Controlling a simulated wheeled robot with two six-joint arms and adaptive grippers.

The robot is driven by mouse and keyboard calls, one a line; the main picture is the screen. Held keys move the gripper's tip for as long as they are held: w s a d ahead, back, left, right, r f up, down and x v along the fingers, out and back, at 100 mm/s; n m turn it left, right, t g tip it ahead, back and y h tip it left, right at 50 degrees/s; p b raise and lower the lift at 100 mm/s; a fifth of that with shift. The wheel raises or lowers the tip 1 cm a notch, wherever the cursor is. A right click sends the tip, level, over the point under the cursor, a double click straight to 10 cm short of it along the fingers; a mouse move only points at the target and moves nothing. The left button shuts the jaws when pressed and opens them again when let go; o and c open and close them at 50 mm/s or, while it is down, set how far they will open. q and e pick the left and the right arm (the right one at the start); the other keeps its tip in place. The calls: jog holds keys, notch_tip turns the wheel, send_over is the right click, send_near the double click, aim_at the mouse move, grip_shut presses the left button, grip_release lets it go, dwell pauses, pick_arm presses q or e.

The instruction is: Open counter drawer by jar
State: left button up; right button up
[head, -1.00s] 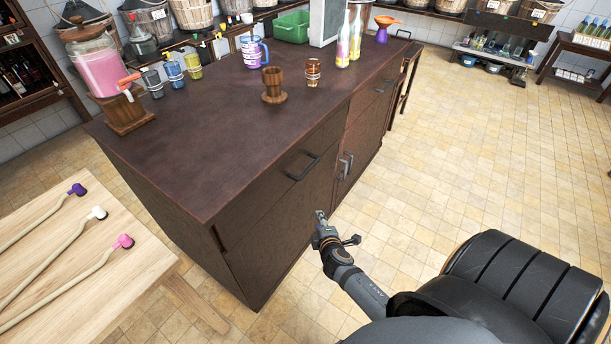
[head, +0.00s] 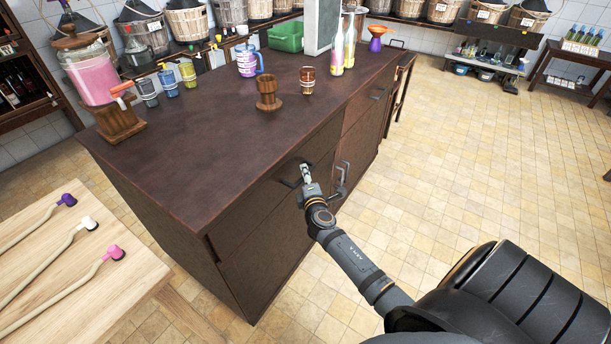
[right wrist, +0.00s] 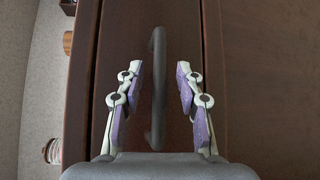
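The glass jar (head: 90,75) of pink liquid stands on a wooden base at the left end of the dark brown counter (head: 200,120). The counter's near drawer (head: 262,203) looks shut, with a dark bar handle (head: 289,182) partly hidden by my gripper. My right gripper (head: 305,170) is at this handle. In the right wrist view my right gripper (right wrist: 159,75) is open, its purple-padded fingers on either side of the handle (right wrist: 158,95), with gaps on both sides. My left gripper is not in view.
Another handle (head: 342,178) sits just right of my gripper on the counter front. A wooden table (head: 75,275) with several capped sticks stands at lower left. Cups and bottles stand on the counter. The tiled floor (head: 440,190) at right is clear.

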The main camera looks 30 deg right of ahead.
jog(key=shift+w+d, duration=0.15)
jog(key=shift+w, duration=0.15)
grip_shut()
dwell(0.3)
